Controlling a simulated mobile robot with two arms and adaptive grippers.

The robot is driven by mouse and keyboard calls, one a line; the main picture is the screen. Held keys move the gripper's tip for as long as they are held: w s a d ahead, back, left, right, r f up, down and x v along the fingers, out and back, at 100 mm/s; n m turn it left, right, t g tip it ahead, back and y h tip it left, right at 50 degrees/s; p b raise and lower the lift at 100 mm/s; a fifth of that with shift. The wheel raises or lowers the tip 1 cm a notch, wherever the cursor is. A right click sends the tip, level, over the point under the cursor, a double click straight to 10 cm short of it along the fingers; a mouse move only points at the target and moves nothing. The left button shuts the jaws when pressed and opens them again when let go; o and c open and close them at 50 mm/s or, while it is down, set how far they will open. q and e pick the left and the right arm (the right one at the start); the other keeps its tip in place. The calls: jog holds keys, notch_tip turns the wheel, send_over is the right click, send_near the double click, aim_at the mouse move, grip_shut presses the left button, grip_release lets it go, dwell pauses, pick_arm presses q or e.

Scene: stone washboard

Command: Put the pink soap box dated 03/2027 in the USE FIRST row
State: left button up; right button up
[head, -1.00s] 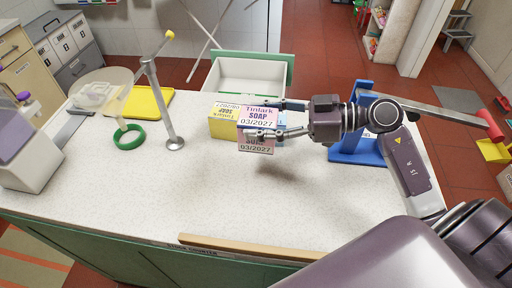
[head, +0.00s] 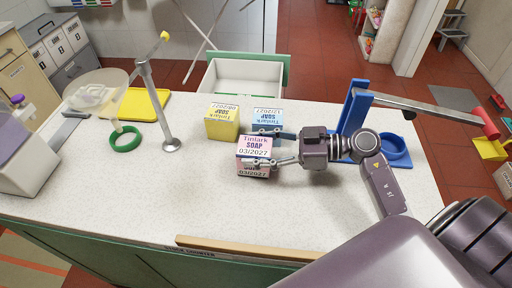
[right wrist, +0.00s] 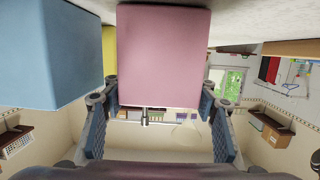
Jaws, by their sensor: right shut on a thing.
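The pink soap box (head: 254,147) has its 03/2027 label readable on top and again on its front face. My right gripper (head: 255,147) is shut on it, one finger at its far side and one at its near side. In the right wrist view the pink box (right wrist: 162,55) sits between the two fingers (right wrist: 165,105). I cannot tell whether it touches the counter. A yellow soap box (head: 222,122) stands behind it to the left, and a blue soap box (head: 267,120) behind it. I see no USE FIRST label. My left gripper is not in view.
The white counter (head: 110,190) is clear in front and to the left. A metal post (head: 160,105), green ring (head: 125,139) and yellow tray (head: 144,104) stand left. A blue stand (head: 352,112) is close right of my gripper.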

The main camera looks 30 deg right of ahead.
jog(key=o, duration=1.4)
jog(key=shift+f, duration=0.1)
jog(key=shift+o, duration=0.2)
